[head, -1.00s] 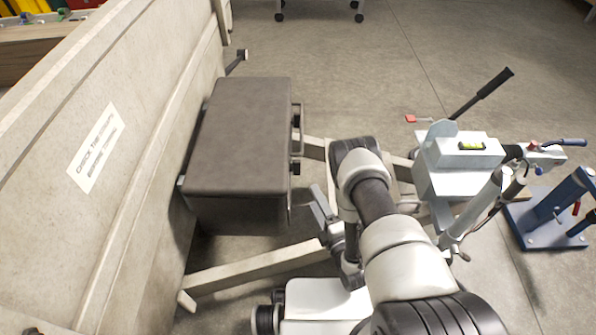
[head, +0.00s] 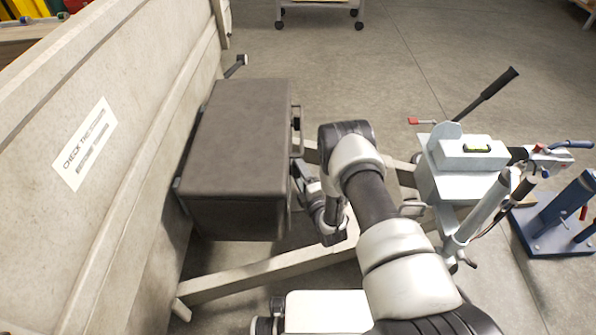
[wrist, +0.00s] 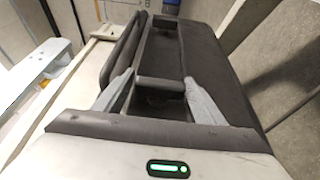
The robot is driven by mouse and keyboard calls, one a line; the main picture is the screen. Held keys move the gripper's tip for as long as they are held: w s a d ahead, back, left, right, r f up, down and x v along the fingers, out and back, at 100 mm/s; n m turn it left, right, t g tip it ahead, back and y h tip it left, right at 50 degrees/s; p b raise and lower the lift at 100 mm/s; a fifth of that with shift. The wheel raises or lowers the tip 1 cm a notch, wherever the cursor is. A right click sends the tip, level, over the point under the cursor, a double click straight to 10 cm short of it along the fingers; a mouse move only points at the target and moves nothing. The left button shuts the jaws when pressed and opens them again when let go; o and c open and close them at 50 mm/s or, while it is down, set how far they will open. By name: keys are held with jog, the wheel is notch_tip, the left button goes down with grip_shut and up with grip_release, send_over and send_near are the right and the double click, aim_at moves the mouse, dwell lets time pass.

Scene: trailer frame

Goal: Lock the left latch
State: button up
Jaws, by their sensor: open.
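A dark grey toolbox (head: 240,140) with a shut lid is fixed beside the trailer wall in the head view. Its front faces right and carries a handle (head: 298,118). My gripper (wrist: 160,85) is at the front of the toolbox, near its closer end. In the wrist view its two light grey fingers are apart, and a dark bar (wrist: 160,84) on the toolbox front lies between them. This bar may be the left latch; I cannot tell whether it is locked. In the head view my arm partly hides the fingers.
The beige trailer wall (head: 140,130) with a white sign stands to the left. Frame beams (head: 265,272) run low below the toolbox. A pale grey jack unit (head: 465,165) with a black lever stands to the right.

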jog(key=c, duration=0.8)
jog(key=shift+o, duration=0.2)
